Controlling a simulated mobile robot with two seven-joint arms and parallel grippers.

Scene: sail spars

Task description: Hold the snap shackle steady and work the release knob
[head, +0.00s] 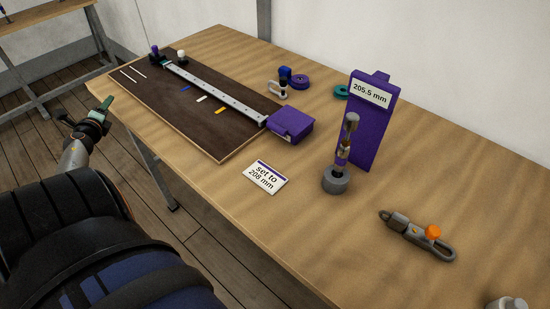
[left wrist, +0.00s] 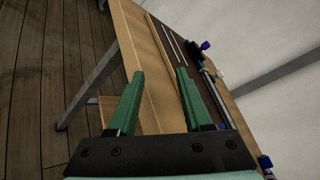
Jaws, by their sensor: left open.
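The snap shackle (head: 417,236) is a grey metal piece lying on the tabletop at the right of the head view, with its loop end toward the lower right. Its orange release knob (head: 433,232) sits on its upper side. My left gripper (head: 102,106) is at the left of the head view, beyond the table's left edge and far from the shackle. Its green fingers also show in the left wrist view (left wrist: 158,95), spread apart with nothing between them. The shackle is not in the left wrist view. My right gripper is not in view.
A dark board (head: 150,105) carries a metal rail (head: 215,93) and a purple block (head: 290,125). A purple stand (head: 370,135) reads 205.5 mm, behind an upright metal fitting (head: 336,180). A card (head: 265,177) says set to 208 mm. Tabletop around the shackle is clear.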

